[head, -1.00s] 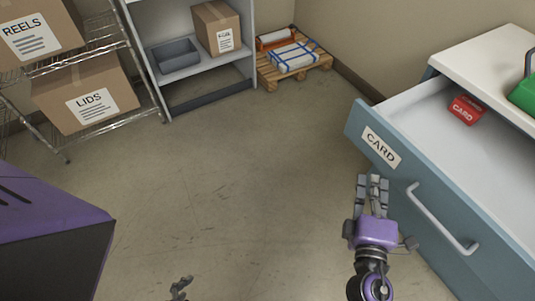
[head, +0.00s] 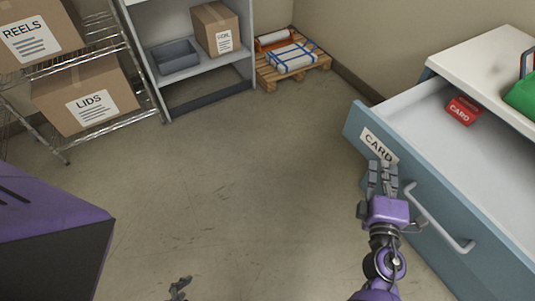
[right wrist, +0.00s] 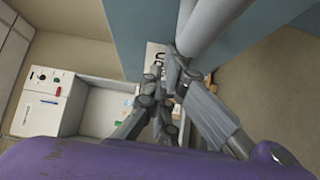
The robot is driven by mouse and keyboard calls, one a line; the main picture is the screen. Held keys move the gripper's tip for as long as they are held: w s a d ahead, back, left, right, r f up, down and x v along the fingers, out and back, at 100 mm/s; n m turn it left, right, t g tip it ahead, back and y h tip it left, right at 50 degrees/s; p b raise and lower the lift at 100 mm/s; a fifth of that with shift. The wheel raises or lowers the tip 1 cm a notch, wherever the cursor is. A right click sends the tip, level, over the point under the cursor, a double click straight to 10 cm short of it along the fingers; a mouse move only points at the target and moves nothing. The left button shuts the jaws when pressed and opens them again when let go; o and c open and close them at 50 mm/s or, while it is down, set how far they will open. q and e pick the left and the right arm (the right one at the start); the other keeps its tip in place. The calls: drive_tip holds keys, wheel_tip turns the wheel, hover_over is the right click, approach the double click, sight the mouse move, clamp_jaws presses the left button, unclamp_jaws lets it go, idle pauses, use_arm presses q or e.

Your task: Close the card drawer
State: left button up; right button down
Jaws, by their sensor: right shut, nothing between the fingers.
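The card drawer (head: 447,202) is pulled out of the cabinet at the right of the head view. Its blue front carries a CARD label (head: 376,142) and a grey bar handle (head: 440,226). A red CARD box (head: 463,110) lies inside it. My right gripper (head: 382,164) is shut and empty, with its fingertips over the lower edge of the label, left of the handle. I cannot tell whether they touch the front. The right wrist view shows its fingers (right wrist: 170,75) before the partly hidden label. Only a tip of my left gripper (head: 180,286) shows at the bottom edge.
The white cabinet top (head: 480,62) bears a green object (head: 521,97). A wire rack with a LIDS box (head: 85,93), a grey shelf unit with a bin (head: 176,57), and a pallet (head: 292,68) stand behind. The middle floor is clear.

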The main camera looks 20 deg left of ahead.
drive_tip(key=w+d, duration=0.2)
drive_tip(key=w, duration=0.1)
drive_tip(key=w+d, duration=0.3)
drive_tip(key=w, duration=0.1)
drive_tip(key=w+d, duration=0.2)
drive_tip(key=w, duration=0.2)
drive_tip(key=shift+d, duration=0.25)
drive_tip(key=w+d+b, duration=0.1)
drive_tip(key=w+d, duration=0.1)
drive_tip(key=w, duration=0.1)
drive_tip(key=w+d+b, duration=0.1)
drive_tip(key=w+d, duration=0.1)
drive_tip(key=w, duration=0.1)
drive_tip(key=w+d+b, duration=0.2)
drive_tip(key=w, duration=0.1)
drive_tip(key=shift+w+d+f, duration=0.15)
drive_tip(key=shift+w+d, duration=0.05)
drive_tip(key=shift+w, duration=0.05)
drive_tip(key=w+d+b, duration=0.1)
drive_tip(key=w, duration=0.1)
drive_tip(key=w+d, duration=0.1)
drive_tip(key=w, duration=0.1)
drive_tip(key=w+d+b, duration=0.1)
drive_tip(key=w+d, duration=0.1)
drive_tip(key=shift+b, duration=0.35)
drive_tip(key=shift+w+d, duration=0.35)
drive_tip(key=shift+w, duration=0.1)
drive_tip(key=shift+r, duration=0.3)
drive_tip(key=shift+d+r, duration=0.1)
drive_tip(key=shift+r, duration=0.05)
